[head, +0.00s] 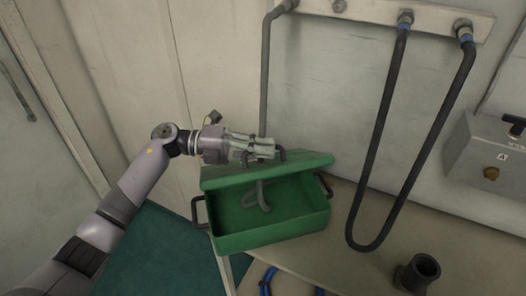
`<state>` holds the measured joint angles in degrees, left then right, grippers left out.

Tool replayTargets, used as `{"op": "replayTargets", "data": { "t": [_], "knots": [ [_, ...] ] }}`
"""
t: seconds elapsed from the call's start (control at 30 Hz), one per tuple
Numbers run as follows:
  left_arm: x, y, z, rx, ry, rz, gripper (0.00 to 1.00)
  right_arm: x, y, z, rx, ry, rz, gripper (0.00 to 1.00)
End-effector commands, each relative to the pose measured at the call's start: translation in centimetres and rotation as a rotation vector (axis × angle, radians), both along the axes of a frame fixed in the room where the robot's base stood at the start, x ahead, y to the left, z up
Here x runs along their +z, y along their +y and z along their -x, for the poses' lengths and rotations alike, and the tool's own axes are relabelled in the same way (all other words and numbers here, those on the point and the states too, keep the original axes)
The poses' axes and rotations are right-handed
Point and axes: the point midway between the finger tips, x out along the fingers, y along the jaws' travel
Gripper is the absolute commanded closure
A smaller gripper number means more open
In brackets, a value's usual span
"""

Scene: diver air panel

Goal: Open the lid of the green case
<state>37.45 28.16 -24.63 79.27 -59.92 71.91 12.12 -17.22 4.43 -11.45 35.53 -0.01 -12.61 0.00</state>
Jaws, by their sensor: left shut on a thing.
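The green case (272,238) stands on the bench with its front toward me and a dark handle on each side. Its lid (305,165) is raised along the back edge, and the inside shows. My left gripper (272,153) is at the lid's top edge, shut on the dark lid handle (281,154), which its fingers partly hide. A bent grey piece (259,197) shows inside the case; I cannot tell whether it joins the grey hose behind. My right gripper is out of view.
A grey hose (265,70) hangs behind my left gripper. A black hose loop (364,190) hangs from the wall panel to the right. A grey box (490,150) is on the right wall. A black cup-like fitting (424,268) and blue hose (267,282) are near the front.

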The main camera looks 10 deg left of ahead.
Motion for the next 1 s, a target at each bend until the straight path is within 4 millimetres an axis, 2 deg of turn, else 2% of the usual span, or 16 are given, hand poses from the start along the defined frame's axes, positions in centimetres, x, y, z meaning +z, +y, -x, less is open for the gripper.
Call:
{"op": "replayTargets", "data": {
  "t": [0.2,0.23,0.33,0.67,0.83,1.0],
  "knots": [
    [0.1,0.0,0.0,-0.001,-0.001,0.0,1.0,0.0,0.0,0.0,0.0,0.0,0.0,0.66],
    [0.1,0.0,0.0,-0.001,-0.001,0.0,0.89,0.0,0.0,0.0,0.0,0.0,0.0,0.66],
    [0.0,0.0,0.0,-0.001,-0.002,0.0,0.82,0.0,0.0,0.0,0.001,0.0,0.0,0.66],
    [0.0,0.1,0.0,0.0,-0.002,0.0,0.81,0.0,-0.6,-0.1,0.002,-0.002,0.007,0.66],
    [0.1,1.9,0.0,0.002,0.0,-0.003,0.81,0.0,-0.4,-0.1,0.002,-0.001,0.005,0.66],
    [0.2,5.5,0.2,0.004,0.0,-0.005,0.81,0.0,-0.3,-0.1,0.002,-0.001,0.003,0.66]
  ]
}}
